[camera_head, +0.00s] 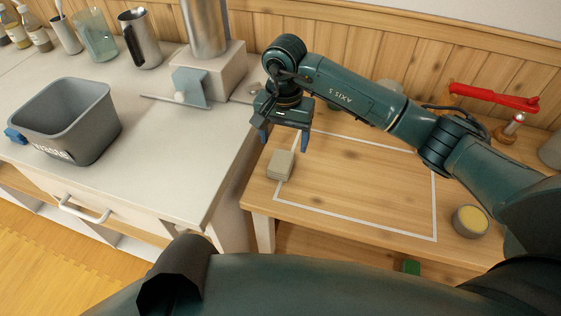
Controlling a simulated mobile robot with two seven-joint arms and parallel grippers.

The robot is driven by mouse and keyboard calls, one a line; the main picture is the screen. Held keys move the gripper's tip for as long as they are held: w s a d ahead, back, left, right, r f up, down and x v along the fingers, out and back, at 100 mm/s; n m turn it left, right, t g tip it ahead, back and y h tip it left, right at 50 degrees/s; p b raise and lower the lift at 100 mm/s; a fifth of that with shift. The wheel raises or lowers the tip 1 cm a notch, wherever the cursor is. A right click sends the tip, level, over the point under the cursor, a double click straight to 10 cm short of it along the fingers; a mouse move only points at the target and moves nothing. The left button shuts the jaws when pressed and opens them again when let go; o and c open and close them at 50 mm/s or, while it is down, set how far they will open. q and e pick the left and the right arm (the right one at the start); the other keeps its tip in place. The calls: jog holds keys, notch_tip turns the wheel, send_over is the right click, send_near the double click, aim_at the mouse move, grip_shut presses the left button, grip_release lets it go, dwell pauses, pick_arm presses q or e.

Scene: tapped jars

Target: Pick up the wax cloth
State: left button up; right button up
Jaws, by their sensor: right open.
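A small beige-grey folded pad, which looks like the wax cloth (281,164), lies on the wooden table at the left edge of a white outlined rectangle. My right gripper (285,143) is open, fingers pointing down. It appears just above and behind the cloth in the picture, with nothing between its fingers. I cannot tell the exact height gap. My left gripper is not in view.
A round tin with yellow content (471,221) stands at the table's right. A red-handled tool (495,97) is behind it. On the white counter at left are a grey waste bin (62,120) and a metal jug (140,38). The outlined area (365,185) is clear.

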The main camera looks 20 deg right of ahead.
aim_at(281, 159)
jog(key=shift+f, duration=0.8)
jog(key=f, duration=0.2)
jog(key=f+p, duration=0.1)
jog(key=f, duration=0.1)
jog(key=shift+s+a, duration=0.35)
jog(key=shift+a, duration=0.05)
jog(key=shift+f, duration=0.65)
jog(key=shift+c, duration=0.4)
jog(key=c, duration=1)
jog(key=shift+r, duration=0.1)
